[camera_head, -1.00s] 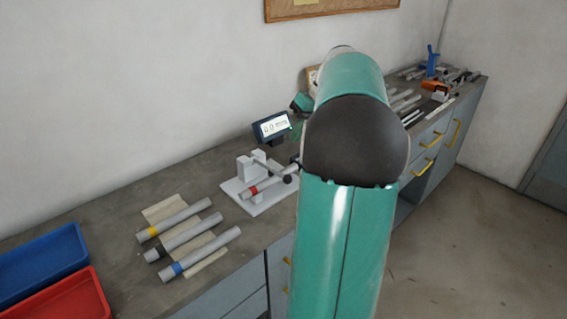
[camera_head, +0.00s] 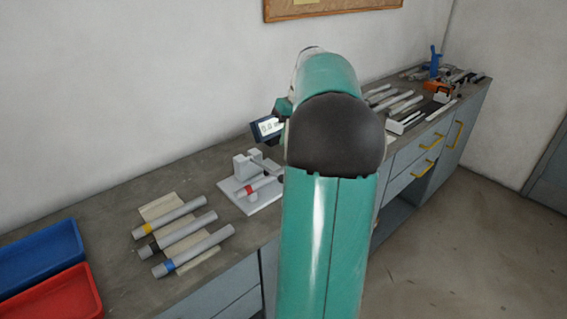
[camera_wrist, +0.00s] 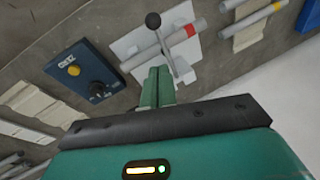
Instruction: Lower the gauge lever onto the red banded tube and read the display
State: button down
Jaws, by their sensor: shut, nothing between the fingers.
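The red banded tube (camera_head: 249,189) lies on the light grey gauge jig (camera_head: 240,165) on the bench. In the wrist view the red band (camera_wrist: 190,30) is beside the lever (camera_wrist: 167,48), which has a black knob (camera_wrist: 153,20). I cannot tell whether the lever touches the tube. My gripper (camera_wrist: 158,84) is shut and empty, its fingertips near the jig's edge in that picture. The display (camera_head: 266,128) stands behind the jig, partly covered by my arm; its lit digits are too small to read surely.
Yellow, black and blue banded tubes (camera_head: 185,235) lie on the bench left of the jig. A blue tray (camera_head: 35,255) and a red tray (camera_head: 55,295) are farther left. A blue control box (camera_wrist: 85,72) with a yellow button and dark knob shows in the wrist view.

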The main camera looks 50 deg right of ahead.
notch_tip(320, 180, down, 7)
jog(key=a, duration=0.2)
jog(key=shift+s+a, duration=0.2)
jog(key=shift+s, duration=0.2)
jog(key=shift+f, duration=0.15)
jog(key=shift+s+f+t, duration=0.25)
jog(key=shift+f+t, duration=0.25)
jog(key=shift+f, duration=0.15)
jog(key=shift+s+a+f, duration=0.15)
jog(key=shift+s+f, duration=0.05)
jog(key=shift+f, duration=0.45)
jog(key=shift+s+a+f, duration=0.1)
jog(key=shift+s+f, duration=0.05)
jog(key=shift+f, duration=0.5)
jog(key=shift+r, duration=0.1)
jog(key=v, duration=1.5)
jog(key=shift+w+r+t+h, duration=0.2)
jog(key=shift+r+t+h, duration=0.05)
jog(key=shift+t+h, duration=0.05)
